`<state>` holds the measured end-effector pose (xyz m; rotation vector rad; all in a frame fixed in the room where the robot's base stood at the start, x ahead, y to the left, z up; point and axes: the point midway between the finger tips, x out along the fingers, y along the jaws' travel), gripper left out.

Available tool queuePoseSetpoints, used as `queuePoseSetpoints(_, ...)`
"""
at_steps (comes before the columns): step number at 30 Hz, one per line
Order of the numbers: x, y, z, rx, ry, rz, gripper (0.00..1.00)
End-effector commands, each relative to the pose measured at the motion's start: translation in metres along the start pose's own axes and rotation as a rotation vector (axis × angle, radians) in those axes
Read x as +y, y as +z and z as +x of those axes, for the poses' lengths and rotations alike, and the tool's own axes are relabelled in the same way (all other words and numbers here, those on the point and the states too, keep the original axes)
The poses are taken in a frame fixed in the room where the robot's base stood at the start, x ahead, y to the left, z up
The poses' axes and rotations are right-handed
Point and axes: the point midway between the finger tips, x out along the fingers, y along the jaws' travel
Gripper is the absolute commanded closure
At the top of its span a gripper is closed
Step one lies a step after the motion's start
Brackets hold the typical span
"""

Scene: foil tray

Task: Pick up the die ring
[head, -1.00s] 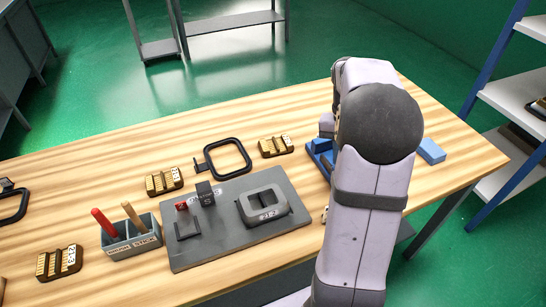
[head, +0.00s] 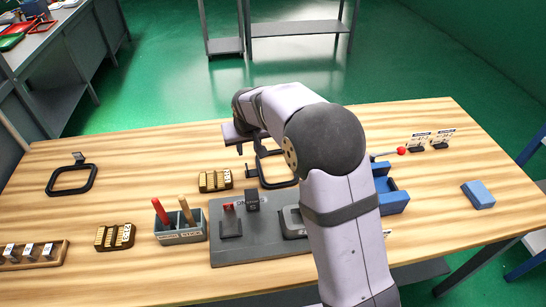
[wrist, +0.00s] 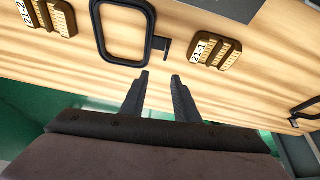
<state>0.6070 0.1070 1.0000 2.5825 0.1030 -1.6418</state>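Two black rounded-rectangle rings, each with a small tab, are in view. The nearer-to-arm ring (head: 279,185) lies flat behind the grey plate, partly hidden by my arm; it also shows in the wrist view (wrist: 99,32). The other ring (head: 72,192) lies at the far left, and part of it shows at the wrist view's right edge (wrist: 303,108). I cannot tell which one the task means. My gripper (wrist: 159,76) is open and empty, its fingertips apart and clear of the ring beside its tab. In the head view my gripper (head: 239,146) hangs near the table's back edge.
A gold block (head: 215,181) lies left of the nearer ring. The grey plate (head: 245,252) carries a die-like grey piece. A tool holder (head: 180,236), another gold block (head: 114,237) and a blue fixture (head: 393,200) stand around.

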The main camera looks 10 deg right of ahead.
Motion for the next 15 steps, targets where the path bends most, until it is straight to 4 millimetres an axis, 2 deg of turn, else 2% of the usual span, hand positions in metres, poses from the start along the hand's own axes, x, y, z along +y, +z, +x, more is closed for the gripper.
queuePoseSetpoints(1, -0.003, 0.003, -0.002, -0.018, -0.002, 0.009, 0.72)
queuePoseSetpoints(7, -0.01, 0.017, 0.014, -0.041, -0.009, 0.045, 0.72)
queuePoseSetpoints(15, -0.011, 0.022, 0.022, -0.046, -0.01, 0.055, 0.72)
